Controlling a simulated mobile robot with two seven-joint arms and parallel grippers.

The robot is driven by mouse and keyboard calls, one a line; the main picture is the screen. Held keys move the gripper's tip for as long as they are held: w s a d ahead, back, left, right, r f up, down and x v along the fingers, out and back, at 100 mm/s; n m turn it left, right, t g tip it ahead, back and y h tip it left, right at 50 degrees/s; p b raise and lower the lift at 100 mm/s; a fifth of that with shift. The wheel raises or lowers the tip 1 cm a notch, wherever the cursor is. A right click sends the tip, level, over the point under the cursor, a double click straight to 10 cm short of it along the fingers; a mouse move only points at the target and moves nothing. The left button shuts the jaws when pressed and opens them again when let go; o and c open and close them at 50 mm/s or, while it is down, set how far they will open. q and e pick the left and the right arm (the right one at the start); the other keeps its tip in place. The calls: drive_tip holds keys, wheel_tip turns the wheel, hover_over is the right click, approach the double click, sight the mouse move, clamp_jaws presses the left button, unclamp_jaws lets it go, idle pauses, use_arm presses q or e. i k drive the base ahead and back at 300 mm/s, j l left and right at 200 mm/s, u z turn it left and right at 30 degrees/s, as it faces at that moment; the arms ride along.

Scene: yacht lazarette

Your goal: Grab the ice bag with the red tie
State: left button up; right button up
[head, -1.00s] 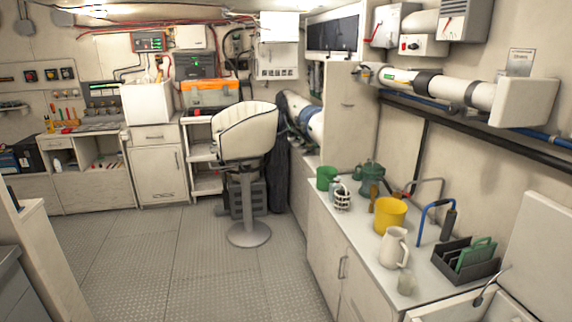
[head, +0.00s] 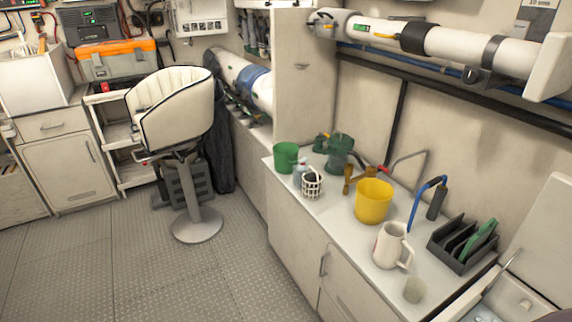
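I see no ice bag with a red tie that I can make out. At the lower right, an open white chest (head: 462,303) is set at the near end of the counter, with its lid (head: 543,232) raised. Only a corner of its inside shows, with pale shapes that I cannot identify. Neither of my grippers is in view.
The counter (head: 335,222) holds a green cup (head: 285,158), a green pot (head: 339,150), a yellow bucket (head: 373,201), a white pitcher (head: 391,247) and a dark rack (head: 458,246). A white chair (head: 175,105) stands left. The floor (head: 120,270) in front is clear.

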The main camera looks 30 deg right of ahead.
sight(298, 170)
drive_tip(key=i+j+z, duration=0.2)
drive_tip(key=i, duration=0.4)
drive_tip(key=i+z, duration=0.2)
drive_tip(key=i, duration=0.45)
drive_tip(key=i+j+z, duration=0.15)
drive_tip(key=i+z, duration=0.25)
drive_tip(key=i+j+z, duration=0.25)
drive_tip(key=z, duration=0.15)
drive_tip(key=i+j+z, duration=0.25)
drive_tip(key=j+z, duration=0.15)
drive_tip(key=i+j+z, duration=0.2)
drive_tip(key=j+z, duration=0.2)
